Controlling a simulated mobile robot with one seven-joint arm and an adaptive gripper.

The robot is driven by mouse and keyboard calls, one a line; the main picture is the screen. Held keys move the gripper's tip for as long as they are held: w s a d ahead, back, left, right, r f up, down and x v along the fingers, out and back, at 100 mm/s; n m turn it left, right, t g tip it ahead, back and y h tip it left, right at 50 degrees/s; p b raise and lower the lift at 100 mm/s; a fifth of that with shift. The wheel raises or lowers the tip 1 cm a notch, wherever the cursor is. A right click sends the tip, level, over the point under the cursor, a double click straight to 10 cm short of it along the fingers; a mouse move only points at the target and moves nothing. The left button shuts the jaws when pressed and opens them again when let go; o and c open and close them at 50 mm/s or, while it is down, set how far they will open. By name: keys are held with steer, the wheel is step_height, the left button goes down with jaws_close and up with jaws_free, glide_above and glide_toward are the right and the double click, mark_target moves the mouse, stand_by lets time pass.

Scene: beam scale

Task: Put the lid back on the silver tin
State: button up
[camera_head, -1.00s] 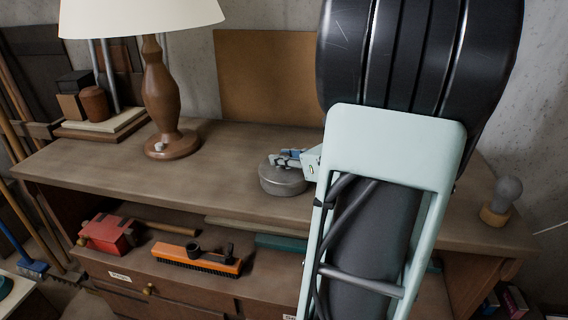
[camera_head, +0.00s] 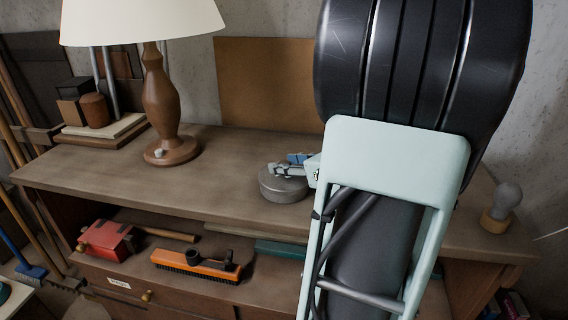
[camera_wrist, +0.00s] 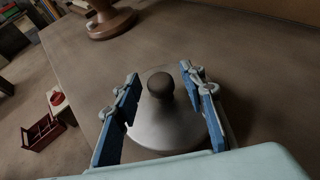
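The silver tin (camera_head: 283,188) stands on the bench top, right of the lamp, partly hidden by my arm. In the wrist view, a round silver lid (camera_wrist: 168,128) with a dark knob (camera_wrist: 160,85) lies below my gripper and covers what is under it. From above I cannot tell how evenly the lid sits on the tin. My gripper (camera_wrist: 160,95) is open, its blue-padded fingers on either side of the knob with a gap on each side. In the head view my gripper (camera_head: 293,164) is just above the tin.
A lamp (camera_head: 160,100) stands left of the tin and a light bulb on a wooden base (camera_head: 499,207) stands at the right end. The shelf below holds a red tool (camera_head: 108,240) and an orange brush (camera_head: 197,266). The bench top (camera_head: 225,175) between lamp and tin is clear.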

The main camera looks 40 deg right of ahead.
steer(key=v, duration=1)
steer(key=shift+s+p, duration=0.3)
steer(key=shift+s, duration=0.1)
steer(key=shift+r, duration=0.1)
